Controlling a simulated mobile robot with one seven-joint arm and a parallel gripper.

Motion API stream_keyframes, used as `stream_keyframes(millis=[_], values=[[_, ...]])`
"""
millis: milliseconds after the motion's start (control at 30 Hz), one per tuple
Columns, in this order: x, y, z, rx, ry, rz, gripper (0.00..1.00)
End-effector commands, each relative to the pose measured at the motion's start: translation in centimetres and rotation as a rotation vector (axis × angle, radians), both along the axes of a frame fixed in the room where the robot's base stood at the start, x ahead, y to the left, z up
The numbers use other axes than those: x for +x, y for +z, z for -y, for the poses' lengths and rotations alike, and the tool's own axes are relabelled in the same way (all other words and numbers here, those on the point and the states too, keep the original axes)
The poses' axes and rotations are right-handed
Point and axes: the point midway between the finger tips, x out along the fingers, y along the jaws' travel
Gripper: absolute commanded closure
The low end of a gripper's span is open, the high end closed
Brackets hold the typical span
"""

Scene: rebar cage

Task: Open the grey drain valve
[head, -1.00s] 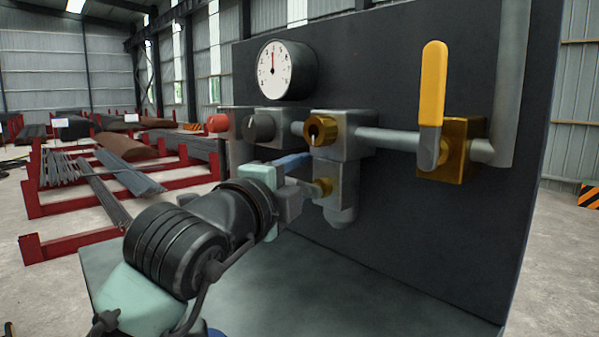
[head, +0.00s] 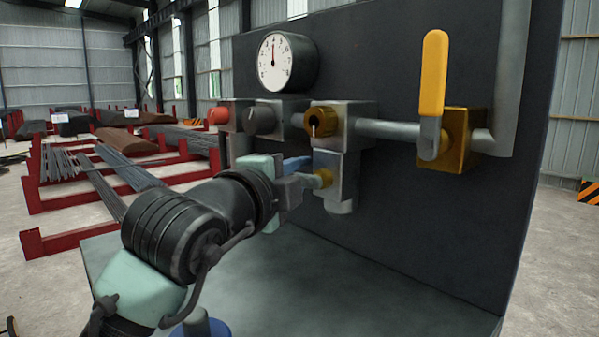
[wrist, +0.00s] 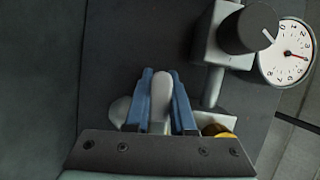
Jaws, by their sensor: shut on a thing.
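The grey drain valve's brass stem (head: 322,179) sticks out of a small grey block (head: 342,178) below the brass-fronted fitting. Its grey lever (wrist: 160,98) lies between the two blue fingers in the wrist view, and part of the lever shows beside the stem in the head view. My gripper (head: 297,165) is at the left of the stem, shut on the lever. In the wrist view my gripper (wrist: 165,103) has a finger on each side of the lever. The lever's far end is partly hidden by my gripper in the head view.
A pressure gauge (head: 277,62), a dark knob (head: 259,120) and a red knob (head: 218,116) sit above and left. A yellow lever (head: 433,75) stands upright on a brass valve (head: 458,140) to the right. The dark back panel (head: 420,230) stands close behind.

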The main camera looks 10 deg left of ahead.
Motion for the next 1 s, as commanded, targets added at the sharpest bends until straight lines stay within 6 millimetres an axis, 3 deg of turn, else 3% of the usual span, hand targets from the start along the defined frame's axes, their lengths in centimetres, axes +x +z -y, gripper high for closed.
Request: stream_keyframes(millis=[533,1000], values=[[-0.2,-1.7,0.5,-0.294,-0.002,-0.193,1.00],[-0.4,-2.1,0.6,-0.364,-0.002,-0.240,1.00]])
